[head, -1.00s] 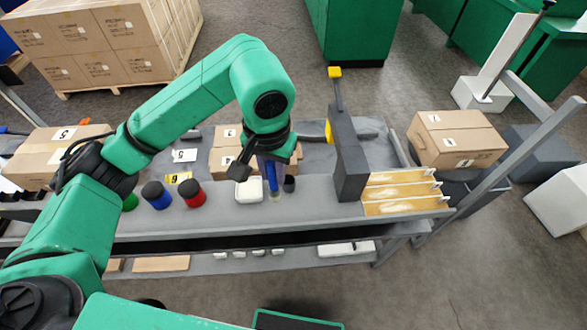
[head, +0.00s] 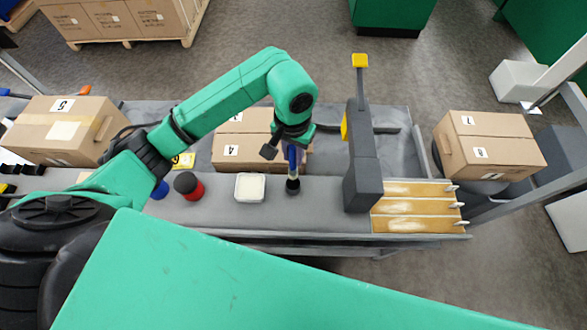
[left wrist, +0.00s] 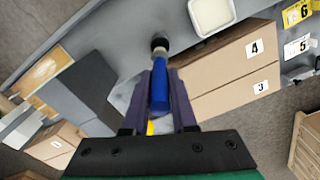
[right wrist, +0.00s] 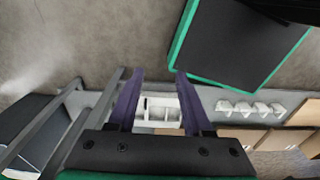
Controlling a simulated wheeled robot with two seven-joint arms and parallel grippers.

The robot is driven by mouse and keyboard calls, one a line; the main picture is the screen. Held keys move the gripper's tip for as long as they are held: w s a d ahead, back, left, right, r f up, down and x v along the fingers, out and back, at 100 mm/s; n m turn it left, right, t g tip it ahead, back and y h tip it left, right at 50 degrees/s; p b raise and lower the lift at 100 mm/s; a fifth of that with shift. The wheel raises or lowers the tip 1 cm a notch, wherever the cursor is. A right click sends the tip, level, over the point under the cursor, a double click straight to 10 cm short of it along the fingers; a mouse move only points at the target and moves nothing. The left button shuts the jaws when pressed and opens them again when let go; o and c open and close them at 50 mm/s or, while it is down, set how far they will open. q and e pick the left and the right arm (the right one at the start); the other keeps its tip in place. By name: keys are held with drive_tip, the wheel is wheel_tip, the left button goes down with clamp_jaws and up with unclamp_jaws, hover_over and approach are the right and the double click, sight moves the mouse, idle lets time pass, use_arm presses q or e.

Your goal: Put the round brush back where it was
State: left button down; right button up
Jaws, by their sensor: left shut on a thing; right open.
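The round brush (head: 293,170) has a blue handle and a pale lower part and hangs nearly upright from my left gripper (head: 296,146). In the left wrist view its blue handle (left wrist: 159,92) lies between the shut fingers. A small dark round piece (head: 293,186) shows at the brush's lower end, over the grey bench. I cannot tell whether the brush is in it, on it or just above it. My right gripper (right wrist: 158,92) is open and empty, shown only in the right wrist view, away from the brush.
A white square dish (head: 250,187) stands left of the brush, with red (head: 193,189) and blue jars beyond. A box marked 4 (head: 232,152) is behind. A dark upright stand (head: 363,165) with a yellow top and wooden slots (head: 415,207) are right.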

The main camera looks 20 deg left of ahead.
sight(294, 165)
use_arm(q)
wheel_tip(294, 165, down, 5)
drive_tip(key=shift+w+f+p, duration=0.1)
drive_tip(key=shift+w+p, duration=0.05)
drive_tip(key=shift+p, duration=0.4)
drive_tip(key=f, duration=0.2)
drive_tip(key=f+p, duration=0.1)
drive_tip(key=shift+s+f, duration=0.2)
drive_tip(key=shift+f, duration=0.2)
drive_tip(key=shift+w+f, duration=0.1)
drive_tip(key=shift+f, duration=0.15)
drive_tip(key=shift+f+b, duration=0.2)
drive_tip(key=shift+b, duration=0.1)
drive_tip(key=c, duration=0.7)
unclamp_jaws()
drive_tip(key=shift+r, duration=0.1)
use_arm(e)
drive_tip(key=shift+w+d+r, duration=0.15)
drive_tip(key=shift+w+r, duration=0.8)
drive_tip(key=shift+r, duration=0.25)
